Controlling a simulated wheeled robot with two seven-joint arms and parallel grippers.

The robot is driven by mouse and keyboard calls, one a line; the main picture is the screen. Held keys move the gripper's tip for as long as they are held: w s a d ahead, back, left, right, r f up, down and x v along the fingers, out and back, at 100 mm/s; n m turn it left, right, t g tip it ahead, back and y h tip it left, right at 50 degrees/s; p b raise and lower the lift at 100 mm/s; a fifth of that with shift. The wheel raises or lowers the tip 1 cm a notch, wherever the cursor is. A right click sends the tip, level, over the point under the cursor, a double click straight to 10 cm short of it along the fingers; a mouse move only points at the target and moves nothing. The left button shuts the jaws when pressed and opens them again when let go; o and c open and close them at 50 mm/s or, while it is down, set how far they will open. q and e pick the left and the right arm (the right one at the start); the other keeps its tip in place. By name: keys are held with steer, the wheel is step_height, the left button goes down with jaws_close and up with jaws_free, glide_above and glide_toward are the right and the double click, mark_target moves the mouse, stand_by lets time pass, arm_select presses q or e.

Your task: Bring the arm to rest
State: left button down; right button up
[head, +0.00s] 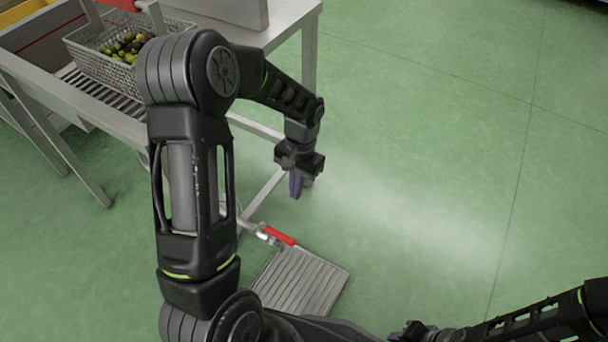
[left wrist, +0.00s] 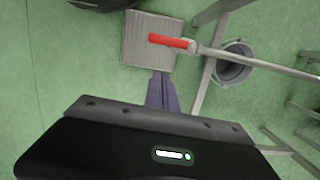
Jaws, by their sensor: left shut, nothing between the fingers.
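My left arm rises from the bottom of the head view, bends at the elbow in front of the table and reaches down to the right. My left gripper (head: 296,186) is shut and empty, pointing down over the floor beside the table legs. Its closed fingers also show in the left wrist view (left wrist: 161,92). My right arm comes in at the lower right of the head view, and its dark end (head: 415,331) is partly cut off by the bottom edge. Its fingers cannot be made out.
A metal table (head: 284,22) with rollers stands at the upper left, carrying a crate (head: 100,68) of olives. A grey bucket (left wrist: 233,66) stands near the pipe. Green floor at right is clear.

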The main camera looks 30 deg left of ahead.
arm_select(q)
steer(key=w+d+f+t+h, duration=0.35)
steer(key=d+f, duration=0.45)
steer(key=d, duration=0.4)
steer(key=s+d+f+n, duration=0.1)
steer(key=s+d+f, duration=0.4)
steer(key=s, duration=0.4)
steer(key=s+d+f+n, duration=0.1)
steer(key=s+d+f, duration=0.2)
steer(key=s+d, duration=0.4)
steer(key=s+r+p, duration=0.3)
steer(key=r+p, duration=2)
steer(key=p, duration=0.1)
steer(key=shift+d+r+g+h, duration=0.2)
steer(key=shift+g+h, duration=0.15)
steer(key=shift+g, duration=0.1)
